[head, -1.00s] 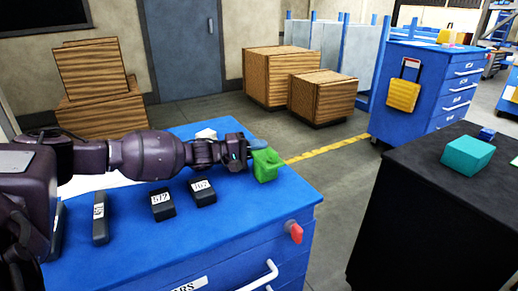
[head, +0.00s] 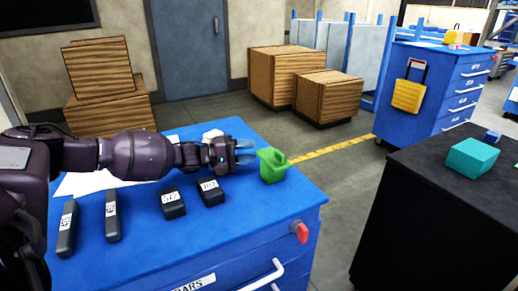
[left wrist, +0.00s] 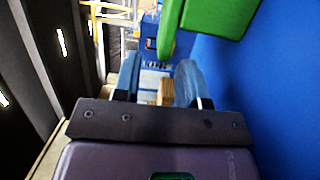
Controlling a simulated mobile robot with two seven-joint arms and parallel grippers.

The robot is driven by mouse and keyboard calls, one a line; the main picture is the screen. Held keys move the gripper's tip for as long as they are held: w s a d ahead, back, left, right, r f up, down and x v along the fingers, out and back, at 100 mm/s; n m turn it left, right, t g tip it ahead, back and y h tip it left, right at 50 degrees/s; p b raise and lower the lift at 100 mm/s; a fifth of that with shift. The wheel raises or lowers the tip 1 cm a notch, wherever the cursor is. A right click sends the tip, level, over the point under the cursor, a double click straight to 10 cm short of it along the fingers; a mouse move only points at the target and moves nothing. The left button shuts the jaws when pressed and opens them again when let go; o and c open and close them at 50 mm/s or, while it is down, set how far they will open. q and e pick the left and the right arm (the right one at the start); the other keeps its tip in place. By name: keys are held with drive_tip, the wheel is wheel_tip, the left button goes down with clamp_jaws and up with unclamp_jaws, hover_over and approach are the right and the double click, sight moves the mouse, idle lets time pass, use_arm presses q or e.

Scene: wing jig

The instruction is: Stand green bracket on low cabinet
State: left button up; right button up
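The green bracket (head: 271,166) stands on the blue top of the low cabinet (head: 250,205), close to its far right corner. It looks upright, with a raised part at its right. My left gripper (head: 246,151) is just left of the bracket, with its two blue-grey fingers apart and nothing between them. In the left wrist view the open fingers (left wrist: 158,80) show, and the bracket (left wrist: 215,15) is at the top, beside the fingers rather than between them. My right gripper is not in view.
A red catch (head: 300,231) is on the cabinet's side. A black table (head: 445,205) with a teal block (head: 472,158) is at right.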

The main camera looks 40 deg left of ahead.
use_arm(q)
drive_tip(key=p+v, duration=0.1)
drive_tip(key=v, duration=0.5)
drive_tip(key=shift+s+a, duration=0.15)
drive_tip(key=shift+s, duration=0.1)
idle(0.3)
